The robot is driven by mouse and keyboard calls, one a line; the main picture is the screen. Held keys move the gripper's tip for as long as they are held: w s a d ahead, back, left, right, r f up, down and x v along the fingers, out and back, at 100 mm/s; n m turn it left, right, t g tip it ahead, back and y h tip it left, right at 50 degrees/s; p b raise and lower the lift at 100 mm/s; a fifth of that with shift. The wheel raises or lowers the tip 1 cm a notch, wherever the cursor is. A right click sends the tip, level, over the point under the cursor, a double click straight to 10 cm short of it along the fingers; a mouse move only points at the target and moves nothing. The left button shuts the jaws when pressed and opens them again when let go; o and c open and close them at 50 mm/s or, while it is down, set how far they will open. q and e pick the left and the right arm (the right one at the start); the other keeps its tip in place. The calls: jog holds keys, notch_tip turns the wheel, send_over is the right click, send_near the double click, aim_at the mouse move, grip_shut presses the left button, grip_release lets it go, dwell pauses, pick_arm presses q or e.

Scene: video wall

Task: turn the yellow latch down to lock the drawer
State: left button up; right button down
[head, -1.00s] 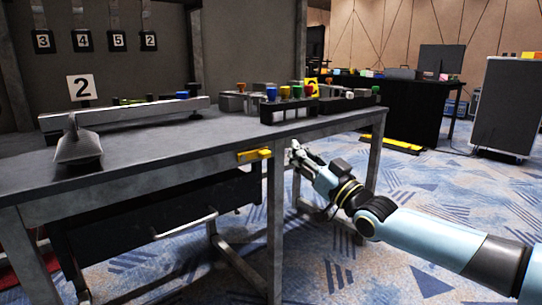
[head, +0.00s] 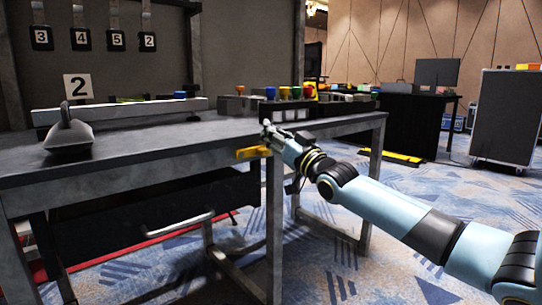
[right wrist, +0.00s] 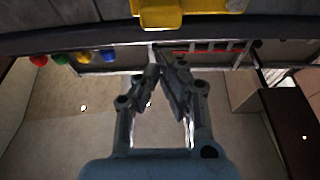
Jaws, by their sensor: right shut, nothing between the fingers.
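The yellow latch (head: 254,152) lies about level on the front edge of the workbench, near its front corner leg. It also shows large at the top of the right wrist view (right wrist: 180,10). The black drawer (head: 130,215) hangs under the bench, with a silver handle (head: 178,226) on its front. My right gripper (head: 267,129) is shut and empty, just above and right of the latch's right end. In the right wrist view its fingertips (right wrist: 158,60) are together, apart from the latch. My left gripper is not in view.
A bench leg (head: 275,230) stands below the latch.

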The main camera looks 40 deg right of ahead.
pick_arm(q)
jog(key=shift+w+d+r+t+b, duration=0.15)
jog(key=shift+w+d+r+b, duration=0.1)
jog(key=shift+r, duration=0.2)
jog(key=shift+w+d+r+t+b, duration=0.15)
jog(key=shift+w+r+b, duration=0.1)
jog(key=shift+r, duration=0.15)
pick_arm(e)
notch_tip(320, 180, down, 3)
jog(key=shift+r, duration=0.2)
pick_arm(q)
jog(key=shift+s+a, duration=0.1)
